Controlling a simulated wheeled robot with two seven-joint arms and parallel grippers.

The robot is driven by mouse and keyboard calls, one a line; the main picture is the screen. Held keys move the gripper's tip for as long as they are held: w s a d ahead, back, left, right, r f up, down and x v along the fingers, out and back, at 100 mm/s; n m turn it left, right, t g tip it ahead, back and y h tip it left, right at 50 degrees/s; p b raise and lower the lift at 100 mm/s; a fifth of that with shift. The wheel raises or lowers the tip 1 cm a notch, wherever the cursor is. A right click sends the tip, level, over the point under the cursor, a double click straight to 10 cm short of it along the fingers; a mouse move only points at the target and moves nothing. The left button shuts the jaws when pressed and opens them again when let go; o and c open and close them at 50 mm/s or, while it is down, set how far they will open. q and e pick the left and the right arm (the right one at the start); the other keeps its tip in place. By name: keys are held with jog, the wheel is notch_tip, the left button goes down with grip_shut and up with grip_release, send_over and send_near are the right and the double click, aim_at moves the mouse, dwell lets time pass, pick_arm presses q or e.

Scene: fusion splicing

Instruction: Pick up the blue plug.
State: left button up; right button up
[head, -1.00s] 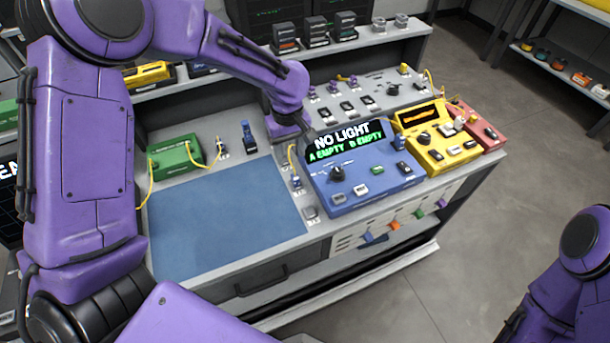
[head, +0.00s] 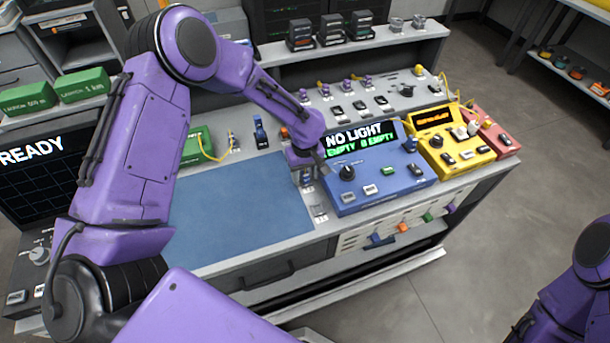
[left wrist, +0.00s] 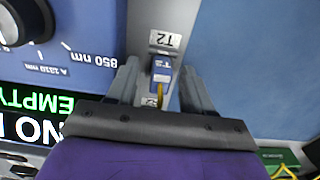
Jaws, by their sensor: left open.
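The blue plug (left wrist: 161,72) stands in a slot marked T2 in the left wrist view, with a yellow cable running from it. My left gripper (left wrist: 160,84) is open, with one finger on each side of the plug and a gap visible on both sides. In the head view my left gripper (head: 306,172) is at the strip between the blue mat and the blue meter, and it mostly hides the plug there. My right arm shows at the lower right of the head view, but its gripper is out of view.
The blue meter (head: 385,185), reading NO LIGHT, stands close beside my left gripper. The blue mat (head: 235,215) on the other side is clear. A green box (head: 196,146) with a yellow cable, a yellow device (head: 452,150) and a red device (head: 497,138) are also on the bench.

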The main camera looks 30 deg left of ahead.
aim_at(304, 172)
pick_arm(q)
grip_shut()
jog(key=shift+r, duration=0.1)
jog(key=shift+r, duration=0.3)
notch_tip(304, 172, up, 3)
jog(key=shift+a+f+b, duration=0.1)
jog(key=shift+a+b, duration=0.05)
jog(key=shift+b, duration=0.15)
jog(key=s+a+r+b, duration=0.1)
jog(key=s+a+r, duration=0.1)
jog(key=a+r, duration=0.2)
jog(key=s+a+r+b, duration=0.1)
jog(key=s+a+r, duration=0.1)
jog(key=a+r, duration=0.3)
jog(key=a, duration=0.4)
jog(key=shift+s+r, duration=0.25)
